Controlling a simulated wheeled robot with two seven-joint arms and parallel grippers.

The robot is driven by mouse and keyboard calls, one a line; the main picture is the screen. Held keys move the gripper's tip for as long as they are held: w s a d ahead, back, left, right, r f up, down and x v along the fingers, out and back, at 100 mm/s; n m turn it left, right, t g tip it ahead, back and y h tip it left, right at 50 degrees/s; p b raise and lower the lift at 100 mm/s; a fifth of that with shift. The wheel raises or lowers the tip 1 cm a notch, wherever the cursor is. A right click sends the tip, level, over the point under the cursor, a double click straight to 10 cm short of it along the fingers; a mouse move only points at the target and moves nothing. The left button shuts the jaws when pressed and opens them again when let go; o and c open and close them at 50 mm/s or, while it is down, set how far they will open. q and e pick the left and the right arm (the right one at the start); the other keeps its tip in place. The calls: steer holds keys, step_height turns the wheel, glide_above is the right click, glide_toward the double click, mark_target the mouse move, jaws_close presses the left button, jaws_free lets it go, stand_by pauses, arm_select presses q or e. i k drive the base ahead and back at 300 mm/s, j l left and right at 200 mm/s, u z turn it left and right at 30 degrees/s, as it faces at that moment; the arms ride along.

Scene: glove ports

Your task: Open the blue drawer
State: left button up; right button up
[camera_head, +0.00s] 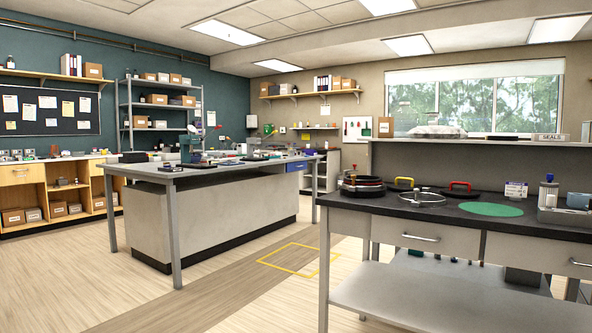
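A small blue drawer front (298,166) shows under the top of the central island bench (225,168), near the far right end of its long side. It looks shut, flush with the bench. It is small and distant, so I cannot make out its handle clearly. Neither of my grippers is in view.
A dark-topped workbench (462,206) with grey drawers and a lower shelf stands close on the right. It holds black rings, red and yellow handles and a green disc (490,209). Open floor with a yellow marked square (290,262) lies between the two benches.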

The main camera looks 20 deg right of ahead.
mark_target(295, 165)
steer(key=i+l+z, duration=0.15)
steer(key=i+z, duration=0.15)
steer(key=i, duration=0.8)
steer(key=i+u, duration=0.2)
steer(key=i, duration=0.95)
steer(key=i+l+u, duration=0.15)
steer(key=i, duration=0.95)
steer(key=i+z, duration=0.3)
steer(key=i, duration=0.15)
steer(key=i+z, duration=0.3)
steer(key=i, duration=0.15)
steer(key=i+j+z, duration=0.3)
steer(key=i+l+z, duration=0.2)
steer(key=i+z, duration=0.15)
steer(key=i, duration=0.15)
steer(key=i+z, duration=0.35)
steer(key=i, duration=0.2)
steer(key=i+j+z, duration=0.1)
steer(key=i+z, duration=0.25)
steer(key=i, duration=0.15)
steer(key=i+u, duration=0.1)
steer(key=i, duration=0.45)
steer(key=i+l, duration=0.15)
steer(key=i, duration=0.35)
steer(key=i+u, duration=0.15)
steer(key=i, duration=0.4)
steer(key=i+l, duration=0.2)
steer(key=i, duration=0.3)
steer(key=u, duration=0.05)
